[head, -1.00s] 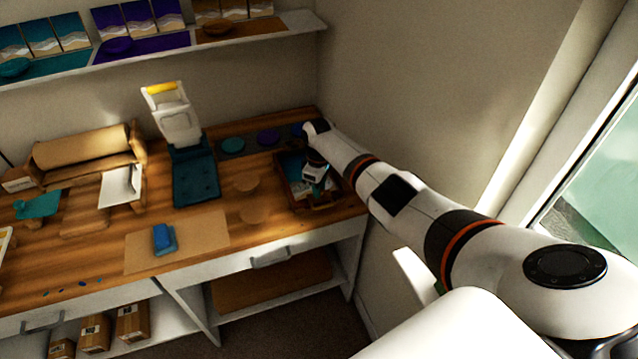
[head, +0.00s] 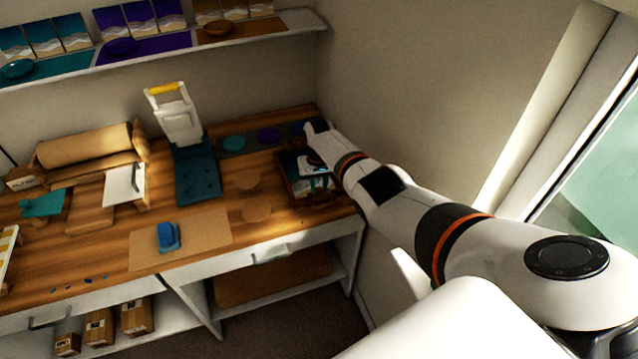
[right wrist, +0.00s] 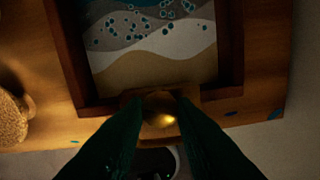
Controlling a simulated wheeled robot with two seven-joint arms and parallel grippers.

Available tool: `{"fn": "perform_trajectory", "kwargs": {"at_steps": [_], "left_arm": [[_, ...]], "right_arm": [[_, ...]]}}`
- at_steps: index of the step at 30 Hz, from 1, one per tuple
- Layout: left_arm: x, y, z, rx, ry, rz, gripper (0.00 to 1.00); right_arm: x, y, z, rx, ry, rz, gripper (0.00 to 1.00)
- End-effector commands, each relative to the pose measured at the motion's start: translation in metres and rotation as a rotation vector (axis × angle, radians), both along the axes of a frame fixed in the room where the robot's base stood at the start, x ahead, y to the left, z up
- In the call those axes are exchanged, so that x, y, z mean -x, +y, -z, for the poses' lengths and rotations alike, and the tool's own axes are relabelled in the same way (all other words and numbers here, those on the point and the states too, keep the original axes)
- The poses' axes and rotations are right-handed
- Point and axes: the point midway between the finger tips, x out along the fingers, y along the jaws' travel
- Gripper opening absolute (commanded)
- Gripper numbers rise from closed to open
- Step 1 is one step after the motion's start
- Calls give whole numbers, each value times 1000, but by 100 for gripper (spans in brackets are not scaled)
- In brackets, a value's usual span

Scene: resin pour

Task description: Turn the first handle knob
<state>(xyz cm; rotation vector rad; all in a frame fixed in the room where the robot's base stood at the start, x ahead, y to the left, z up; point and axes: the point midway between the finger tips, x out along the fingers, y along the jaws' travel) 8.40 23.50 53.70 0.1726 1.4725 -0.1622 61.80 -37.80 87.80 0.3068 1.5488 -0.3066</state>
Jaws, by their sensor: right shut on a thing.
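The handle knob (right wrist: 160,108) is a rounded brass-coloured piece at the near edge of a wooden tray (right wrist: 236,60) in the right wrist view. My right gripper (right wrist: 160,118) has its two dark fingers on either side of the knob, shut on it. The tray holds a picture of teal, grey, white and tan waves with small teal spots. In the head view the tray (head: 290,172) sits at the right end of the workbench, and my right gripper (head: 325,187) is over its near right part. My left gripper is not in view.
The workbench (head: 105,240) stands against the walls. A white stand with a yellow grip (head: 178,118) and a dark teal base is left of the tray. A blue block (head: 167,237) lies on a tan sheet. The wall is close on the right.

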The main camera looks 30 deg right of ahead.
Motion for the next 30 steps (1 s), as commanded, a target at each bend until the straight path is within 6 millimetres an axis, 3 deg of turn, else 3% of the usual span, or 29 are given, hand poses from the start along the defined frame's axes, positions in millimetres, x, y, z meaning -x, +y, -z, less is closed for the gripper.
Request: {"fn": "perform_trajectory", "kwargs": {"at_steps": [30], "left_arm": [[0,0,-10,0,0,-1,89]], "right_arm": [[0,1,0,-1,3,936,2]]}}
